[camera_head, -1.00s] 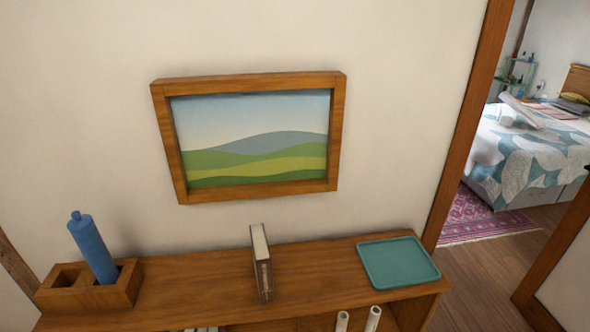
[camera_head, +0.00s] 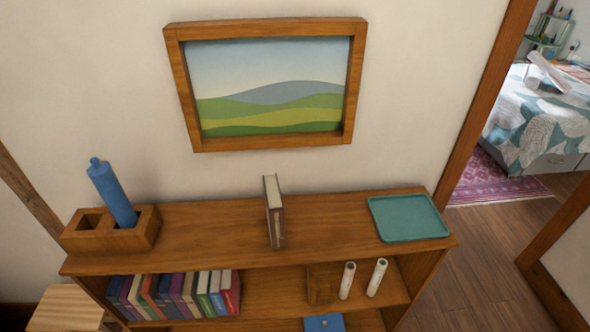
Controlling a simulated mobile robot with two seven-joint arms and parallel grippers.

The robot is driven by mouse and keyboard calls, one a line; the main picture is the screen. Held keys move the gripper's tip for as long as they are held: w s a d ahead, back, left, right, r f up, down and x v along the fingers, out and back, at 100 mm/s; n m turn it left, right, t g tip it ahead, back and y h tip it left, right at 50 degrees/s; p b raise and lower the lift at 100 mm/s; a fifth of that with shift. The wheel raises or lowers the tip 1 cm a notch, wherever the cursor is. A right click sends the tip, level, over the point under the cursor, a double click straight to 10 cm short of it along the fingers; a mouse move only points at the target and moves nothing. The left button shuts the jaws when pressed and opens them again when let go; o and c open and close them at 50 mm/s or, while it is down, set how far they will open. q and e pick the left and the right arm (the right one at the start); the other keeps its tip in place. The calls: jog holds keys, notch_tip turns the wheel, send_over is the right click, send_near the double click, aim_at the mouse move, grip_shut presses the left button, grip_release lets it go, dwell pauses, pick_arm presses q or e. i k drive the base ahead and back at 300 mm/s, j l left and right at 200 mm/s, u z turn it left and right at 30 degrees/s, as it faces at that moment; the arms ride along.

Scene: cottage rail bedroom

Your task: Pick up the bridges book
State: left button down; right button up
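A single book (camera_head: 274,212) stands upright on the top board of the wooden bookshelf (camera_head: 335,222), near its middle. It shows a pale edge and a narrow brownish side; its title cannot be read. Several more books (camera_head: 175,296) with spines of various colours stand in a row on the shelf below, at the left. Their titles are too small to read, so I cannot tell which one is the bridges book. Neither of my grippers is in view.
A wooden holder (camera_head: 145,232) with a blue bottle (camera_head: 112,192) is on the top left, a teal tray (camera_head: 408,218) on the top right. Two white rolls (camera_head: 347,280) and a blue item (camera_head: 324,323) are below. A stool (camera_head: 66,308) stands left; a doorway opens right.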

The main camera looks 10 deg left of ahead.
aim_at(275, 208)
jog(key=i+j+z, duration=0.15)
jog(key=i+j, duration=0.75)
jog(key=i, duration=0.05)
